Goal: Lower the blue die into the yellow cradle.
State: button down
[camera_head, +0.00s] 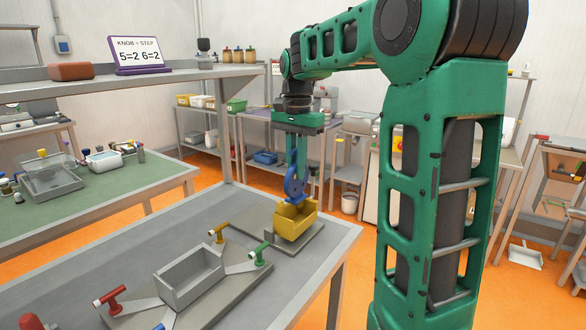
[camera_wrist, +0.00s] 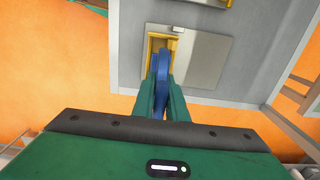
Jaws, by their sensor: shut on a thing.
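The yellow cradle (camera_head: 296,222) stands on a grey plate near the table's far right corner. The die is right above the cradle, and its lower edge overlaps the cradle's opening in the head view; I cannot tell whether they touch.
A grey open box (camera_head: 190,278) on a plate stands in front, with red, yellow and green handled arms around it. The table's right edge (camera_head: 335,262) is close to the cradle. A shelf with a sign (camera_head: 140,54) reading "KNOB > STEP 5=2 6=2" is at the back left.

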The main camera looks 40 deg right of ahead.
aim_at(295, 194)
jog(key=shift+f, duration=0.1)
jog(key=shift+a+f, duration=0.1)
jog(key=shift+f, duration=3.15)
jog(key=shift+f, duration=0.7)
jog(key=c, duration=1.7)
grip_release()
notch_tip(295, 194, up, 11)
jog(key=shift+f, duration=0.15)
